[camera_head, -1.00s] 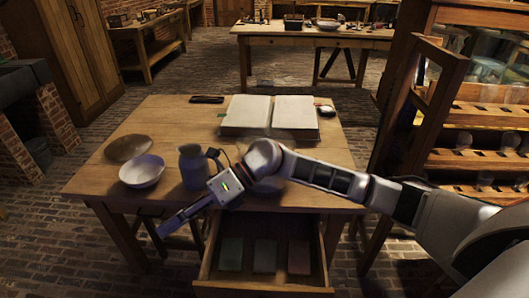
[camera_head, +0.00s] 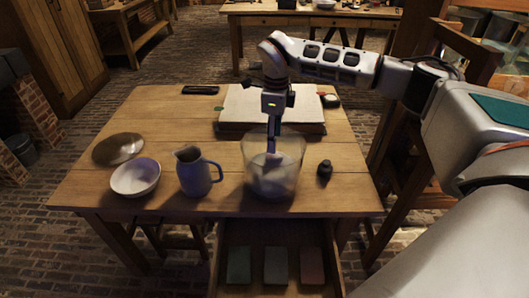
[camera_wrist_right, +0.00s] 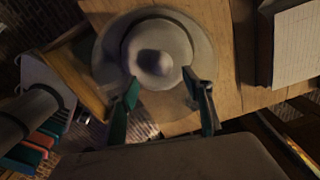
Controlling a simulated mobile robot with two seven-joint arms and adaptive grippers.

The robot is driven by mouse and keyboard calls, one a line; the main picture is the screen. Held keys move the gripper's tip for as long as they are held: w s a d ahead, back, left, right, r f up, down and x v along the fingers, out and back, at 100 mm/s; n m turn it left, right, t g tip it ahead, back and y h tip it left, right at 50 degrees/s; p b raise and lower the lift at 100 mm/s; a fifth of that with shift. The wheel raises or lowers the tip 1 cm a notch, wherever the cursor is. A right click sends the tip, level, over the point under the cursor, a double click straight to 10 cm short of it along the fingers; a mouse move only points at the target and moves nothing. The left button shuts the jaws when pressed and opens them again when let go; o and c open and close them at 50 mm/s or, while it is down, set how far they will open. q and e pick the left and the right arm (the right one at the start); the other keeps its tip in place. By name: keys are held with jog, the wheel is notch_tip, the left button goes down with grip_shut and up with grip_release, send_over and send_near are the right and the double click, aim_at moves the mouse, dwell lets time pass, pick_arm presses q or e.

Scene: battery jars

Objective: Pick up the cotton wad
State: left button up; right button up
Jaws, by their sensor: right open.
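A clear glass jar (camera_head: 262,186) stands on the front right of the wooden table, with a pale mass (camera_head: 272,172) inside it. In the right wrist view a pale round shape with a dark patch (camera_wrist_right: 154,62) in its middle lies inside the round rim of the jar; I cannot tell for certain that this is the cotton wad. My right gripper (camera_head: 272,150) points straight down over the jar, its fingers at or just inside the mouth. In the right wrist view its fingers (camera_wrist_right: 160,76) are apart, with nothing held. My left gripper is out of view.
A grey jug (camera_head: 194,174), a white bowl (camera_head: 134,178) and a round brown lid or plate (camera_head: 118,148) stand left of the jar. A small dark bottle (camera_head: 324,171) is to its right, an open book (camera_head: 244,106) behind. An open drawer (camera_head: 323,258) holds three coloured blocks.

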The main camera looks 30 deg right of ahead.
aim_at(274, 155)
notch_tip(274, 155, down, 3)
jog(key=shift+s+d+r, duration=0.1)
jog(key=shift+s, duration=0.05)
jog(key=f, duration=0.5)
jog(key=shift+w+d+b, duration=0.1)
jog(key=shift+w+b, duration=0.15)
jog(key=shift+b, duration=0.1)
jog(key=c, duration=0.9)
